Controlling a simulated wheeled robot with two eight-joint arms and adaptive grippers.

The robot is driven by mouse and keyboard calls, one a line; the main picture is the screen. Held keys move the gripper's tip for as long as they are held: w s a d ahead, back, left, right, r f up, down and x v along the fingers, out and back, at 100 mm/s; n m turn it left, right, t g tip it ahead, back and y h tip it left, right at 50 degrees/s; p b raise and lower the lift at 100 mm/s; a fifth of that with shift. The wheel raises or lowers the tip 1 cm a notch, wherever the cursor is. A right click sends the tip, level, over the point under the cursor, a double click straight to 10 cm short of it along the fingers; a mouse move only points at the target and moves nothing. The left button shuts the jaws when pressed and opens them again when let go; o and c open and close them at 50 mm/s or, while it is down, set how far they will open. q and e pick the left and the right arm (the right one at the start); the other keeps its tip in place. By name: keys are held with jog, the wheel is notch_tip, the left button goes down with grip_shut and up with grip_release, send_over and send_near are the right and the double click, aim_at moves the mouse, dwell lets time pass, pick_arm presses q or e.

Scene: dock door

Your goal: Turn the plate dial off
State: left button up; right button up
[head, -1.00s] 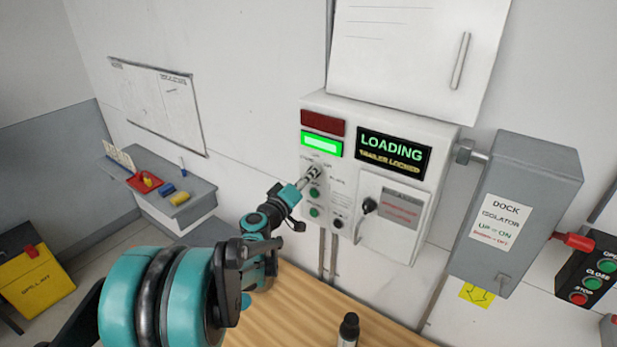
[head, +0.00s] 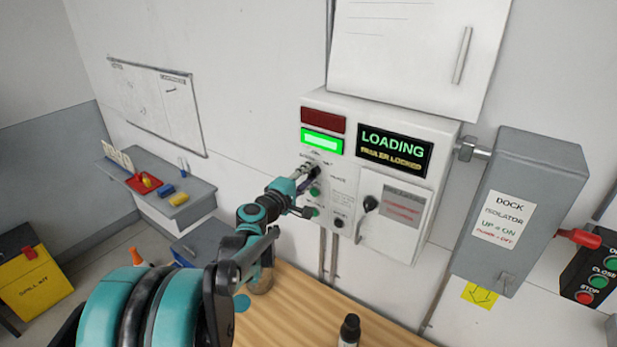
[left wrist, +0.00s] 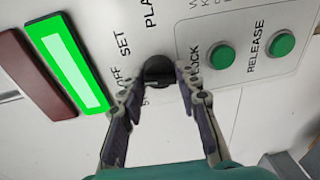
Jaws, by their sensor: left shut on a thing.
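The plate dial (left wrist: 158,72) is a small dark round knob on the white control box (head: 345,106). In the left wrist view the words OFF and SET are printed beside it. My left gripper (head: 313,172) reaches the dial from the left in the head view. In the left wrist view its two fingers (left wrist: 158,88) stand on either side of the dial, shut on it. The fingers partly cover the dial and the print around it, and I cannot tell which mark it points to. My right gripper is not in view.
Green LOCK (left wrist: 221,55) and RELEASE (left wrist: 283,43) buttons sit close to the dial. The green lamp (head: 322,141) is lit above. A grey isolator box (head: 520,200) and a wooden bench (head: 300,310) are nearby.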

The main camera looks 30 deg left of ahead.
pick_arm(q)
jog(key=shift+n, duration=0.8)
jog(key=o, duration=1.1)
jog(key=shift+o, duration=0.2)
jog(key=shift+s, duration=0.1)
jog(key=s+r, duration=0.1)
jog(key=s, duration=1)
jog(key=shift+s, duration=0.4)
jog(key=shift+a, duration=0.15)
